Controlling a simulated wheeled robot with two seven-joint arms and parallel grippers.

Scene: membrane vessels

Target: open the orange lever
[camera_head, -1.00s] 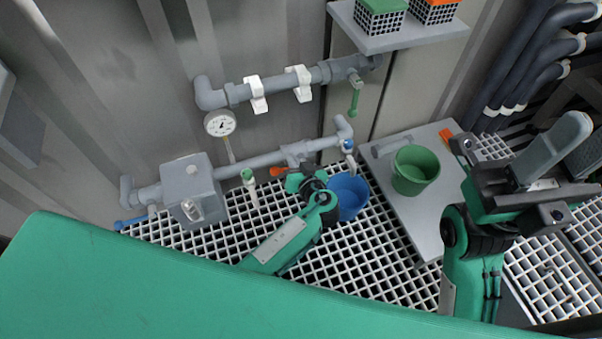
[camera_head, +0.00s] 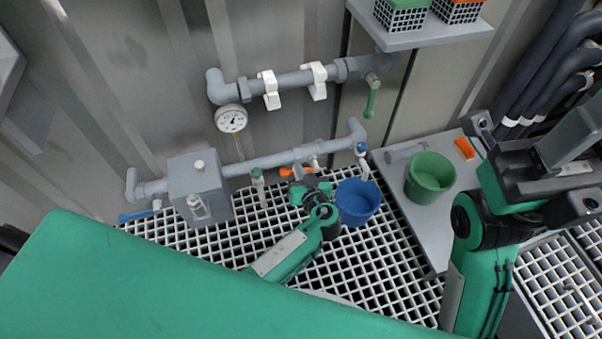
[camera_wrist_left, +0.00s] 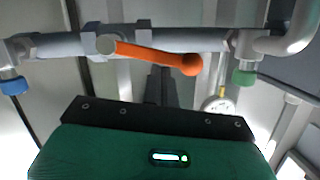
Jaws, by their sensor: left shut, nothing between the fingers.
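The orange lever (camera_head: 290,172) is on the lower grey pipe, left of the blue bucket; my left gripper partly covers it in the head view. In the left wrist view the lever (camera_wrist_left: 160,58) runs from its pivot on the left to a round knob on the right, nearly along the pipe. My left gripper (camera_head: 299,178) is shut and empty, close at the lever. In the wrist view its dark fingers (camera_wrist_left: 160,85) end just beneath the lever's middle; I cannot tell whether they touch. My right gripper (camera_head: 575,145) is at the far right, away from the lever; its jaws are unclear.
A blue bucket (camera_head: 357,203) stands on the grating and a green bucket (camera_head: 430,172) on a grey platform. A gauge (camera_head: 231,119), a grey box (camera_head: 197,183) and an upper pipe are near.

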